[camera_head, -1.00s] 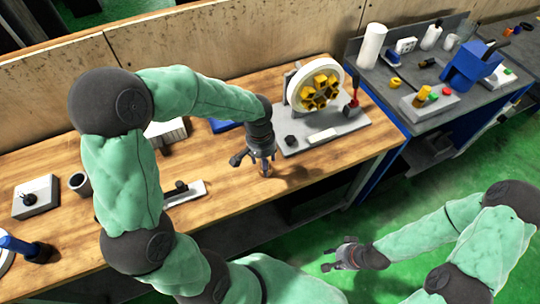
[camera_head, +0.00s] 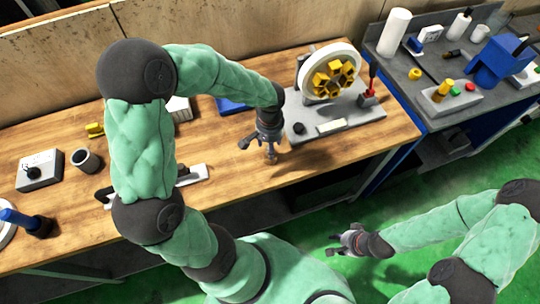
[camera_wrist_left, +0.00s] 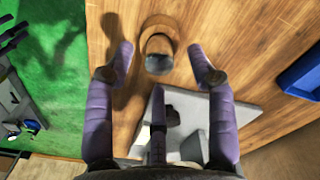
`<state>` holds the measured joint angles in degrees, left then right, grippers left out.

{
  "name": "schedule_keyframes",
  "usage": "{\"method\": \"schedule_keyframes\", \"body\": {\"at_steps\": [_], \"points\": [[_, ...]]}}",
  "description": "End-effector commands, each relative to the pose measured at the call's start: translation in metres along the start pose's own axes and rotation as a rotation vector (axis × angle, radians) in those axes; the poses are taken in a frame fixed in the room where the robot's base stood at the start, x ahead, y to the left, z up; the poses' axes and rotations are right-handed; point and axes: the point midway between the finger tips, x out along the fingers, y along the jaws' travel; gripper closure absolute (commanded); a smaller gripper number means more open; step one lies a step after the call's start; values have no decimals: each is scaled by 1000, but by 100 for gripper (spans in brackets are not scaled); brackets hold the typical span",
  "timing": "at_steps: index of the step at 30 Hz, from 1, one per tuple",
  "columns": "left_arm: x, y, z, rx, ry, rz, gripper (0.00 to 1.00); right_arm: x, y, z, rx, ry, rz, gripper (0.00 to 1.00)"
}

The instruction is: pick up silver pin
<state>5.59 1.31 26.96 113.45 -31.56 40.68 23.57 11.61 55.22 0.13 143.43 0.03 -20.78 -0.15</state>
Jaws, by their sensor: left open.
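The silver pin (camera_head: 271,155) stands upright on the wooden table, small and partly hidden by my left gripper in the head view. In the left wrist view the pin (camera_wrist_left: 158,55) shows from above, with a rounded grey top and a brownish reflecting side. My left gripper (camera_head: 262,143) is just over it. In the left wrist view my left gripper (camera_wrist_left: 160,58) is open, its purple fingers spread on both sides of the pin with gaps. My right gripper (camera_head: 345,241) hangs over the green floor, fingers apart and empty.
A grey fixture (camera_head: 350,112) with a white wheel and yellow parts stands right of the pin. A blue tray (camera_head: 231,106) lies behind. A grey cup (camera_head: 86,160) and a button box (camera_head: 40,170) stand at left. Bare wood surrounds the pin.

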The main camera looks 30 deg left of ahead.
Motion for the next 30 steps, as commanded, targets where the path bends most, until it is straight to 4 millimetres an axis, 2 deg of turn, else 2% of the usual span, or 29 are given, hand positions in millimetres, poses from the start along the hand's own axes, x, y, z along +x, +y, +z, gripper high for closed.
{"method": "schedule_keyframes", "body": {"at_steps": [1, 3, 6, 13, 14, 19, 20, 30], "points": [[11, 0, 1, 0, -5, 0, 44, 5, 2, 0, 0, 0, 0, 60], [21, 0, 1, 1, -3, 0, 44, 8, 3, 0, 0, 0, 0, 60], [30, 0, 0, 1, -1, 0, 44, 10, 4, 0, 0, 0, 0, 60], [30, 0, 0, 1, 0, 0, 44, 9, 3, 0, 0, 0, 0, 60], [30, 0, 0, 1, 0, 0, 50, 9, 3, 0, 0, 0, 0, 60], [30, 0, 0, 1, 0, 0, 98, 9, 3, 0, 0, 0, 0, 60], [30, 0, 0, 1, 0, 0, 100, 9, 3, 0, 0, 0, 0, 60], [30, 0, 0, 1, 0, 0, 100, 9, 3, 0, 0, 0, 0, 60]]}}
